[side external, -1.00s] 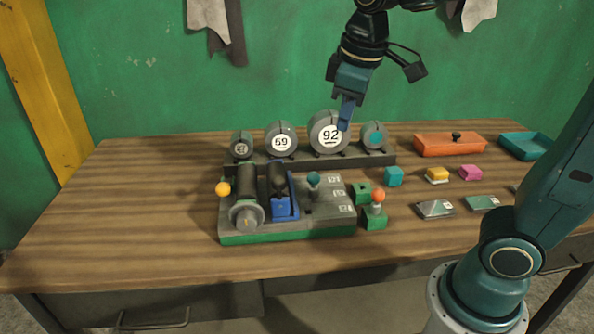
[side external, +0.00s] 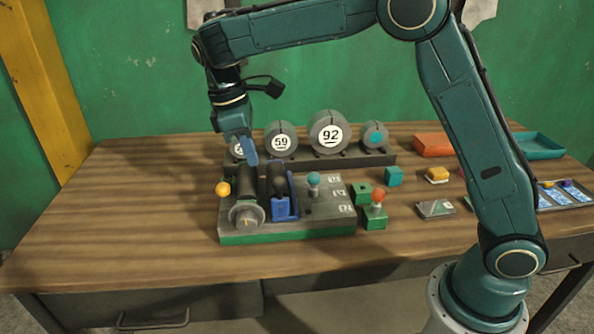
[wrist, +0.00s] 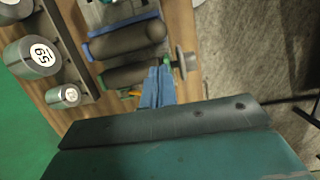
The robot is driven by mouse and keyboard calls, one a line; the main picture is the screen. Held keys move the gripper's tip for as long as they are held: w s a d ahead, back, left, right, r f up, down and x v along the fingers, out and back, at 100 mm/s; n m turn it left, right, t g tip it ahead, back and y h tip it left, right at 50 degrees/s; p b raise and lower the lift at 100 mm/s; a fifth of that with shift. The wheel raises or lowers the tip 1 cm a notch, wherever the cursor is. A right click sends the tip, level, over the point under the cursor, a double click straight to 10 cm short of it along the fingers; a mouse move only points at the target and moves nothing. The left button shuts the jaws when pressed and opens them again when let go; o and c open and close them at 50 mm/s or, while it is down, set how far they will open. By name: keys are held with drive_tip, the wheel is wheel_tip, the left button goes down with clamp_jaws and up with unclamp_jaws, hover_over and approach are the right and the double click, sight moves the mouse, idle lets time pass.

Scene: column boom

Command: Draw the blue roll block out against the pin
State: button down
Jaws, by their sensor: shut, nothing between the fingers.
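The blue roll block (side external: 282,208) sits in the grey fixture with a green base (side external: 290,237), carrying a dark roller (side external: 277,180). In the wrist view the blue block (wrist: 97,50) shows as a strip beside its dark roller (wrist: 130,40). My gripper (side external: 251,158) is shut and empty, with its blue fingers pointing down above the back of the left dark roller (side external: 247,184). The fingers also show in the wrist view (wrist: 158,82), apart from the blue block. A teal-knobbed pin (side external: 313,181) stands right of the block; I cannot tell whether it is the task's pin.
The table's left side is clear.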

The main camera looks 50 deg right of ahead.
sight(277, 198)
drive_tip(key=shift+w+a+f, duration=0.4)
drive_tip(key=shift+a+f, duration=0.1)
drive_tip(key=shift+f, duration=0.1)
drive_tip(key=shift+d+f, duration=0.1)
drive_tip(key=shift+f, duration=0.05)
drive_tip(key=shift+x, duration=4.85)
drive_tip(key=shift+s, duration=0.15)
drive_tip(key=shift+s+d, duration=1.15)
drive_tip(key=shift+s, duration=0.05)
